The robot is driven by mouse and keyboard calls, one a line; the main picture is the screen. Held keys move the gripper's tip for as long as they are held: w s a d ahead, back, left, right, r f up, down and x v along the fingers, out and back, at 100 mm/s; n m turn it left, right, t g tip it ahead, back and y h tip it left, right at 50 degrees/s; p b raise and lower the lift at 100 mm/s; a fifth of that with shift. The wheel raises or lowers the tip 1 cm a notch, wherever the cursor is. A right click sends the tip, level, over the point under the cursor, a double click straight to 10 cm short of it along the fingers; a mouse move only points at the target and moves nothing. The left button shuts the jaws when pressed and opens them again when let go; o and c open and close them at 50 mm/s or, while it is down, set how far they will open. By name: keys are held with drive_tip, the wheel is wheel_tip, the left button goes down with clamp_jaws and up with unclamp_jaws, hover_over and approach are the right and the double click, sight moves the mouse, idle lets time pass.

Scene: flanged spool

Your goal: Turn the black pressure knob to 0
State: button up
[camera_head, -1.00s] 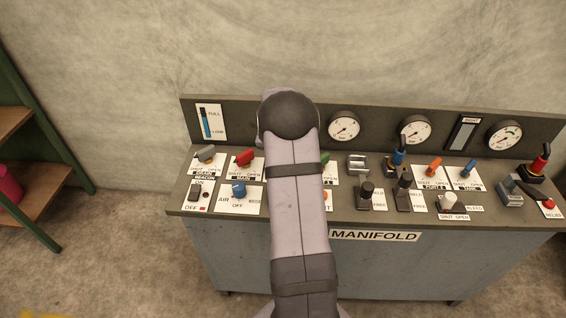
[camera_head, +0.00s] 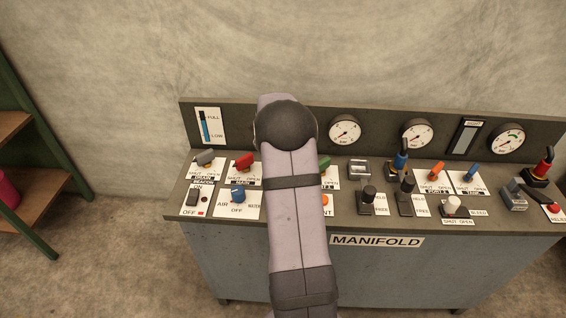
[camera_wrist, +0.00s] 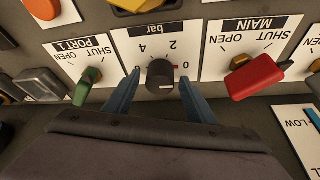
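The black pressure knob (camera_wrist: 160,75) shows in the wrist view, in front of an upside-down white plate (camera_wrist: 133,39) marked bar with 0, 2 and 4. A pale mark shows on the knob's near side; I cannot tell the exact reading. My gripper (camera_wrist: 159,78) is open, with one blue-grey finger on each side of the knob and a visible gap to each. In the head view my arm hides the knob and the gripper.
In the wrist view a green PORT 1 handle (camera_wrist: 88,86) stands close left and a red MAIN handle (camera_wrist: 256,77) close right. A yellow-orange part (camera_wrist: 138,5) lies beyond the plate. In the head view the manifold panel (camera_head: 340,222) carries several other switches and gauges.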

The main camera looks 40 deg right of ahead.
drive_tip(key=b+v, duration=0.2)
drive_tip(key=v, duration=0.5)
idle(0.5)
drive_tip(key=shift+r, duration=0.1)
drive_tip(key=s+a+r+n+y+p, duration=0.1)
drive_tip(key=s+a+r+n+p, duration=0.2)
drive_tip(key=a, duration=0.4)
drive_tip(key=s+a+r+n+y+p, duration=0.1)
drive_tip(key=s+a+r+n+p, duration=0.15)
drive_tip(key=a+p, duration=0.35)
drive_tip(key=s+a+r+n+y+p, duration=0.1)
drive_tip(key=s+a+r+n+p, duration=0.2)
drive_tip(key=a, duration=0.5)
drive_tip(key=s+a+r+n+g+p, duration=0.1)
drive_tip(key=s+a+r+n+p, duration=0.1)
drive_tip(key=s+a, duration=0.3)
drive_tip(key=s+a+r+n+g+y+p, duration=0.1)
drive_tip(key=s+a+r+p, duration=0.1)
drive_tip(key=s+a+p, duration=0.2)
drive_tip(key=s+a, duration=0.2)
drive_tip(key=s, duration=0.1)
drive_tip(key=shift+s+r+n, duration=0.25)
drive_tip(key=shift+s+n, duration=0.1)
